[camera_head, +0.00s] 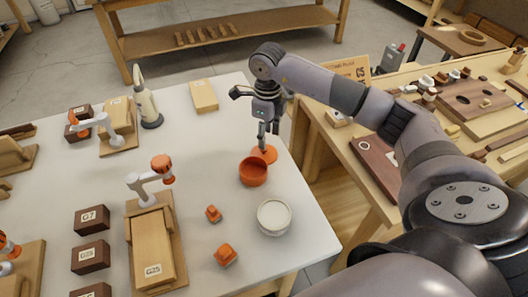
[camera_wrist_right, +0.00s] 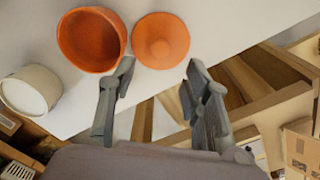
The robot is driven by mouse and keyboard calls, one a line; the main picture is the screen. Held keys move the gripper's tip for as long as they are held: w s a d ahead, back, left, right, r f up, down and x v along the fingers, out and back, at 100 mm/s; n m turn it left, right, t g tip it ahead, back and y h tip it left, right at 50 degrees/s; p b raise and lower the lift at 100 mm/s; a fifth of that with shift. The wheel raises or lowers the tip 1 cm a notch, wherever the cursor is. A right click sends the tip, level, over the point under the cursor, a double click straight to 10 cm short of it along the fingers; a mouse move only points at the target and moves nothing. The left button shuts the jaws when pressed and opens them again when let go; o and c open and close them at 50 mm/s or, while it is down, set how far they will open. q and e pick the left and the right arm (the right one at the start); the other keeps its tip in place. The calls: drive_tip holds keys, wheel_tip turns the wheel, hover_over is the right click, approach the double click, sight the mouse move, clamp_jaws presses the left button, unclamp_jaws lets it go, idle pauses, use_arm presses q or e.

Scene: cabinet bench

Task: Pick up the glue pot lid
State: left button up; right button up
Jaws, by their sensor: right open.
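The glue pot lid is an orange round disc with a small knob (camera_wrist_right: 160,42), lying flat on the white table. In the head view the lid (camera_head: 266,154) is partly hidden by a finger of my right gripper (camera_head: 263,138). An open orange pot (camera_head: 254,173) stands beside the lid; it also shows in the right wrist view (camera_wrist_right: 90,40). In the wrist view my right gripper (camera_wrist_right: 160,72) is open and empty, its two fingertips apart just short of the lid. My left gripper is not in view.
A white tub (camera_head: 274,217) stands in front of the orange pot. Two small orange pieces (camera_head: 213,214) lie left of it. Clamped wood blocks (camera_head: 153,250) and a glue bottle (camera_head: 147,100) are further left. The table's right edge is close to the lid; a wooden bench (camera_head: 370,165) stands beyond.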

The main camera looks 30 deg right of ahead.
sight(270, 155)
drive_tip(key=f, duration=0.3)
drive_tip(key=f+p, duration=0.1)
drive_tip(key=f, duration=0.1)
drive_tip(key=shift+w+a+f, duration=0.15)
drive_tip(key=shift+w+a, duration=0.1)
drive_tip(key=shift+w, duration=0.1)
drive_tip(key=c, duration=0.9)
